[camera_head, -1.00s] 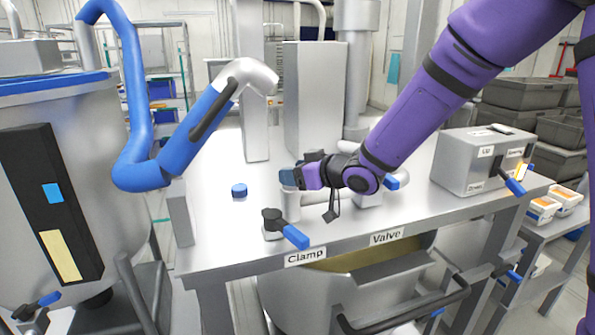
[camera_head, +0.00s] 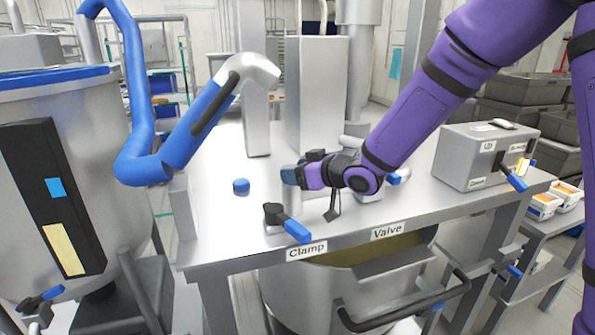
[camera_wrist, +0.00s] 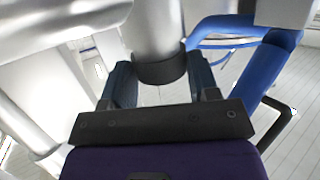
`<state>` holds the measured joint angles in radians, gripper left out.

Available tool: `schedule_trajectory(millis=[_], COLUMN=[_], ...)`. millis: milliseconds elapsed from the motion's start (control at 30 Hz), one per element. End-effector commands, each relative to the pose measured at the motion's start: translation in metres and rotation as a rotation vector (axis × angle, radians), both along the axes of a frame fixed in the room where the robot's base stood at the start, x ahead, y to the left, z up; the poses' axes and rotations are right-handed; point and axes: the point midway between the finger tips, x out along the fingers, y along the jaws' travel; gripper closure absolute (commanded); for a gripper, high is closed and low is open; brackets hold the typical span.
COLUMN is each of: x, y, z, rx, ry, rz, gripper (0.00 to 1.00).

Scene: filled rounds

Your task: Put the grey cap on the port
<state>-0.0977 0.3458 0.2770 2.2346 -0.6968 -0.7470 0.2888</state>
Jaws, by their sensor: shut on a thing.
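In the head view the fingers hide the cap and the top of the port.
A blue cap (camera_head: 241,185) lies on the table (camera_head: 215,215) left of my gripper. A blue-handled clamp (camera_head: 290,225) stands in front. A blue pipe with a grey end (camera_head: 205,120) rises at left, and a labelled grey box (camera_head: 480,157) stands at right.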

Motion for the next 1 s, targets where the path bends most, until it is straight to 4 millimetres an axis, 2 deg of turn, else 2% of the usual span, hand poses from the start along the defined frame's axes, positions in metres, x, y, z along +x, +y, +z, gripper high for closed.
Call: schedule_trajectory(millis=[33,733,767,867,900,1000], x=[-0.0027,-0.0027,-0.0027,-0.0025,-0.0022,-0.0017], y=[-0.0014,-0.0014,-0.0014,-0.0013,-0.0011,-0.0008], z=[-0.0080,-0.0135,-0.0135,-0.0125,-0.0116,-0.0101], rx=[-0.010,-0.010,-0.010,-0.009,-0.008,-0.006], ry=[0.016,0.017,0.017,0.016,0.014,0.010], rz=[0.000,0.000,0.000,0.000,-0.001,0.000], gripper=[0.90,0.90,0.43,0.20,0.16,0.16])
